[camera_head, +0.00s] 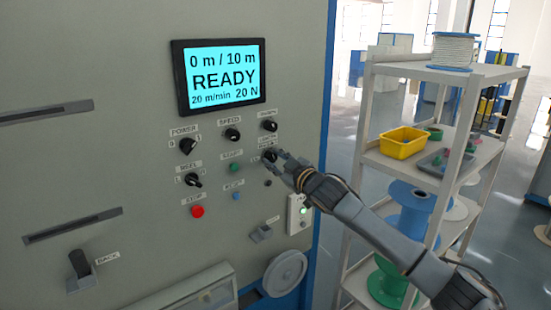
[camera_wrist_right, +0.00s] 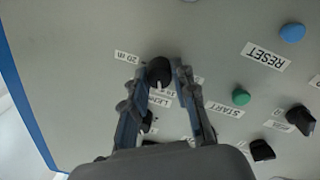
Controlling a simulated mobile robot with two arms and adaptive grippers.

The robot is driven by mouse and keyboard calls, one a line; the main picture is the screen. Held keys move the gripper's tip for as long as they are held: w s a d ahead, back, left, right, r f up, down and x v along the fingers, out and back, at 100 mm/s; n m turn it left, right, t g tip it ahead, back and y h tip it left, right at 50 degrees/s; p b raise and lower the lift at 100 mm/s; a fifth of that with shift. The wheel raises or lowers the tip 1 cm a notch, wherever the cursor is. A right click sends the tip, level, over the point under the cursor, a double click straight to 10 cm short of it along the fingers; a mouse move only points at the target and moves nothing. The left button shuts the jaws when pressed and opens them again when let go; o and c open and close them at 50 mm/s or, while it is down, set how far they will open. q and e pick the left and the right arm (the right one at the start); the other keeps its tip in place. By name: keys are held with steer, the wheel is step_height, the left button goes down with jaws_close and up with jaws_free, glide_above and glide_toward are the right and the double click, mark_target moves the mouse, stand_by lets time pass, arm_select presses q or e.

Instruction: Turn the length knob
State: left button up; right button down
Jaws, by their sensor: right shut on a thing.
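The length knob (camera_head: 269,156) is a black round knob with a white pointer line, in the right column of the machine panel. In the wrist view the knob (camera_wrist_right: 158,72) sits between the two fingertips, beside a "20 m" label. My right gripper (camera_head: 279,160) comes in from the right and is shut on the knob; its fingers (camera_wrist_right: 161,74) lie on either side of it. The gripper partly hides the knob and its label in the head view. The display (camera_head: 221,77) reads "0 m / 10 m", "READY", "20 m/min" and "20 N". My left gripper is not in view.
Close by are the tension-side upper knob (camera_head: 269,126), speed knob (camera_head: 232,134), green start button (camera_head: 234,168), blue reset button (camera_head: 236,196) and red stop button (camera_head: 197,211). A shelf (camera_head: 450,73) with spools and a yellow bin (camera_head: 403,143) stands to the right.

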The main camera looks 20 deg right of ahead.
steer(key=m+p, duration=0.2)
steer(key=m, duration=0.2)
steer(key=shift+r+p, duration=0.15)
steer(key=shift+p, duration=0.2)
steer(key=m+p, duration=0.1)
steer(key=m, duration=0.3)
steer(key=shift+m+g+p, duration=0.3)
steer(key=shift+g+p, duration=0.1)
steer(key=m, duration=0.3)
steer(key=shift+y+p, duration=0.35)
steer(key=shift+y, duration=0.05)
steer(key=m, duration=0.3)
steer(key=shift+m+p, duration=0.3)
steer(key=shift+m, duration=0.1)
steer(key=m+y+p, duration=0.1)
steer(key=m, duration=0.4)
steer(key=shift+d+m, duration=0.15)
steer(key=shift+m, duration=0.25)
steer(key=c, duration=1.1)
jaws_free()
steer(key=shift+o, duration=0.2)
